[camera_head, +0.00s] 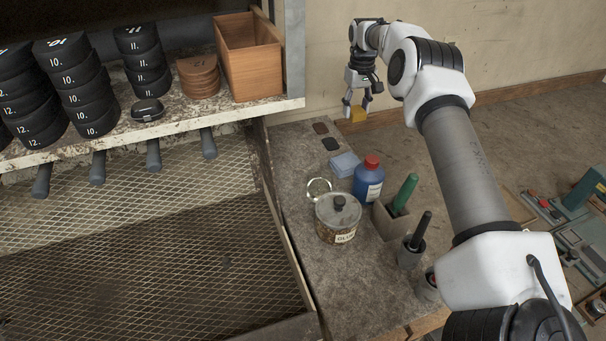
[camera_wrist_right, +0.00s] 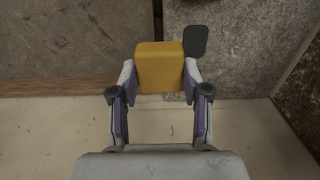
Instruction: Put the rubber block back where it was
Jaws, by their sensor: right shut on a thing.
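The rubber block is a yellow-orange block (camera_head: 357,115) in the head view, between the fingertips of my right gripper (camera_head: 358,103). In the right wrist view the block (camera_wrist_right: 160,66) sits between the two fingers of the right gripper (camera_wrist_right: 160,82), which is shut on it. The block is held at the far end of the grey side bench (camera_head: 290,150), near the wall; its height above the surface is hard to tell. My left gripper is not in view.
On the bench are dark flat pads (camera_head: 331,144), a blue cloth (camera_head: 345,164), a blue bottle with red cap (camera_head: 368,180), a glue pot (camera_head: 338,218), and green (camera_head: 404,192) and black (camera_head: 420,231) handled tools in holders. A shelf with a wooden box (camera_head: 250,62) stands left.

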